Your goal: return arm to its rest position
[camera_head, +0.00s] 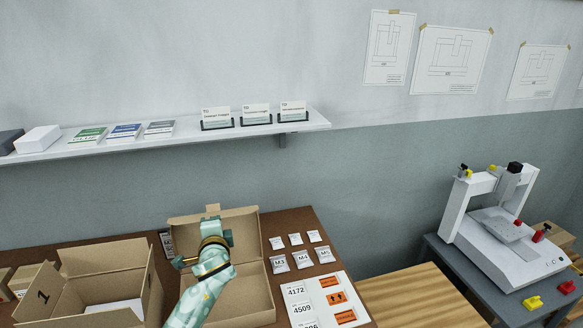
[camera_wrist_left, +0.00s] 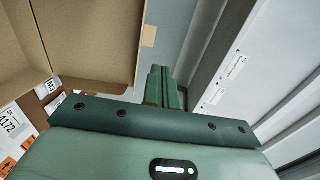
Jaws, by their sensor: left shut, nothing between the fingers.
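My left arm (camera_head: 205,285), pale green with a camouflage pattern, rises from the bottom of the head view in front of the open cardboard box (camera_head: 250,294). Its hand is over the box's back part, and its fingertips are hard to make out there. In the left wrist view my left gripper (camera_wrist_left: 163,88) shows its green fingers together, with nothing between them. The brown box (camera_wrist_left: 95,35) fills the upper left of that view. My right arm and gripper are not in view.
A second open box (camera_head: 88,290) marked 1 stands at left. Small white packets (camera_head: 302,260) and a label sheet (camera_head: 325,300) lie right of the open box. A white shelf (camera_head: 310,124) with cards runs above. A white gantry machine (camera_head: 505,225) stands on a grey table at right.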

